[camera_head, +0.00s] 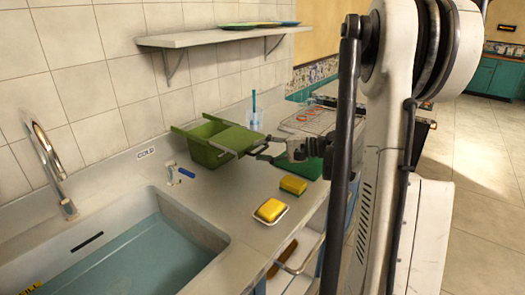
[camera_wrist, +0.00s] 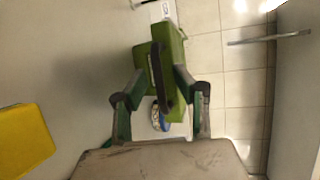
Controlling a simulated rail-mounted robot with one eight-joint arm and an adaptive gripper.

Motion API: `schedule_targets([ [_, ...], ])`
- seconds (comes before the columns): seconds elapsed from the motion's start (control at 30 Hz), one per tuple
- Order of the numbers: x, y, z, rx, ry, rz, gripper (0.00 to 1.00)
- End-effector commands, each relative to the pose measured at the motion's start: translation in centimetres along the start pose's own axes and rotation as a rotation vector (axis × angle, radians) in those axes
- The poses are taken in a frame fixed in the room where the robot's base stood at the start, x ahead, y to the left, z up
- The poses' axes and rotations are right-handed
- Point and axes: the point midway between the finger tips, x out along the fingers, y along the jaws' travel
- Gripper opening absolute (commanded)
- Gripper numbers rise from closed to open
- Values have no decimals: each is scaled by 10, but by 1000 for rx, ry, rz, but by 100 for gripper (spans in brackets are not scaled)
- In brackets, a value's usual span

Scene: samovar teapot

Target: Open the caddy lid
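The green caddy (camera_head: 205,149) stands on the counter against the tiled wall, right of the sink. Its lighter green lid (camera_head: 238,139) shows at its right side; I cannot tell how far it is raised. My gripper (camera_head: 264,148) is at the right edge of the lid, partly hidden by its own links. In the wrist view my gripper (camera_wrist: 159,73) has its fingers apart, with the caddy (camera_wrist: 143,60) and a green panel with a dark bar (camera_wrist: 160,80) between and beyond the tips. Whether the fingers touch the panel is unclear.
A yellow sponge on a small dish (camera_head: 271,209) and another yellow sponge (camera_head: 293,184) lie in front of the caddy. The sink (camera_head: 226,240) is at left. A clear cup with a blue stick (camera_head: 253,113) and a wire rack (camera_head: 308,119) stand behind. A shelf (camera_head: 205,37) hangs above.

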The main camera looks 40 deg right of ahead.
Motion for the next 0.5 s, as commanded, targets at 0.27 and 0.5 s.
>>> schedule_targets([
  [0.27,-6,0,0,0,1,0,28],
  [0.5,-44,0,-1,0,4,0,28],
])
